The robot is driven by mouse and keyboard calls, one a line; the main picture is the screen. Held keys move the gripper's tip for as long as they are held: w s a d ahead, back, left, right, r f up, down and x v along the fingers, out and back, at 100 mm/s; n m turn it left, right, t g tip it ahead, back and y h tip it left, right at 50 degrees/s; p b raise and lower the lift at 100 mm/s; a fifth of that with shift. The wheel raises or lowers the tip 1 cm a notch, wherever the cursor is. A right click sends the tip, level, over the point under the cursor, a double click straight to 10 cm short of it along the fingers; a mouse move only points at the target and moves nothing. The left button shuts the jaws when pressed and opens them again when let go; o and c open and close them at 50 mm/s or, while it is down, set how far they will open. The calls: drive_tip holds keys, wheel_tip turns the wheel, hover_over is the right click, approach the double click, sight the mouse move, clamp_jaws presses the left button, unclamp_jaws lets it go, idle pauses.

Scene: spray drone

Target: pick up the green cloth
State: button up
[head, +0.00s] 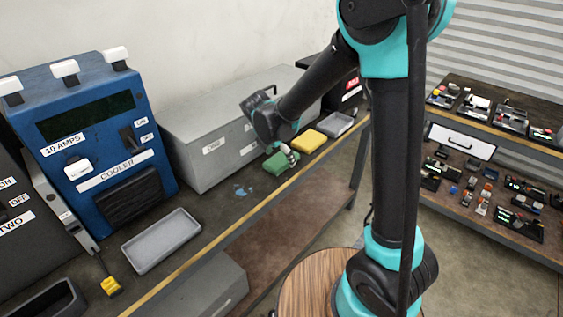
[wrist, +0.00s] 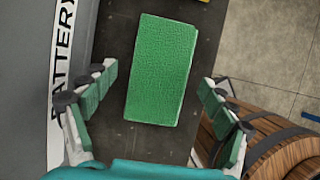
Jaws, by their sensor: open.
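The green cloth (head: 277,163) is a folded green rectangle lying flat on the dark bench top, in front of a grey box. In the wrist view the green cloth (wrist: 161,70) lies ahead of and between the spread fingers, with bare bench on both sides. My gripper (wrist: 152,108) is open and empty, its fingers apart from the cloth. In the head view my gripper (head: 290,155) hangs just beside the cloth, partly hidden by my own arm.
A yellow cloth (head: 308,141) and a grey tray (head: 338,124) lie farther along the bench. The grey box (head: 222,138) stands close behind the cloth. Blue scraps (head: 242,191) and another grey tray (head: 160,240) lie nearer. A wooden barrel (wrist: 275,145) stands beside the bench.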

sight(280, 159)
drive_tip(key=shift+w+d+f, duration=0.1)
drive_tip(key=shift+w+f, duration=0.05)
drive_tip(key=shift+f, duration=0.25)
drive_tip(key=c, duration=1.1)
drive_tip(key=shift+o, duration=0.2)
drive_tip(key=shift+r, duration=0.1)
wheel_tip(280, 159, up, 20)
